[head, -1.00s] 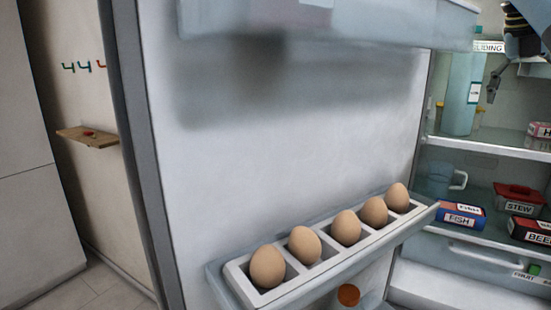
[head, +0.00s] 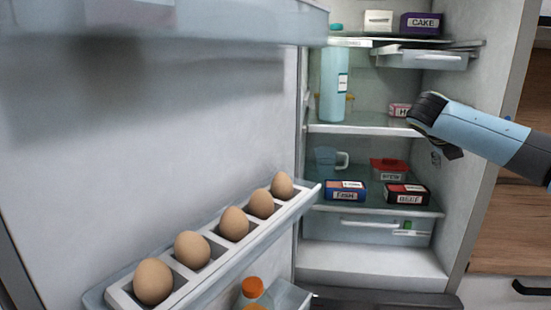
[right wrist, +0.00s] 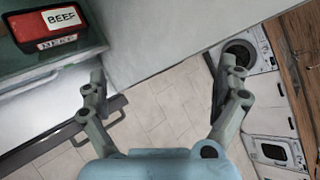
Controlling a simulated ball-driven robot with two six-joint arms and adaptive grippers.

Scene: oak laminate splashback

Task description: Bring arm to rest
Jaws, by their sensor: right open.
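My right arm (head: 480,133) reaches in from the right in the head view, across the right side of the open fridge. My right gripper (head: 447,152) hangs below its dark wrist, in front of the fridge's right wall, partly hidden by the wrist. In the right wrist view my right gripper (right wrist: 157,85) is open, its two fingers wide apart with nothing between them. Floor tiles show beyond the fingers. My left gripper is in neither view.
The open fridge door's egg rack (head: 225,250) holds several eggs. A blue bottle (head: 334,85) stands on an upper shelf; a fish box (head: 346,191) and a beef box (head: 406,193) lie lower. Washing machines (right wrist: 245,60) stand right in the wrist view, with clear floor (right wrist: 155,115) between.

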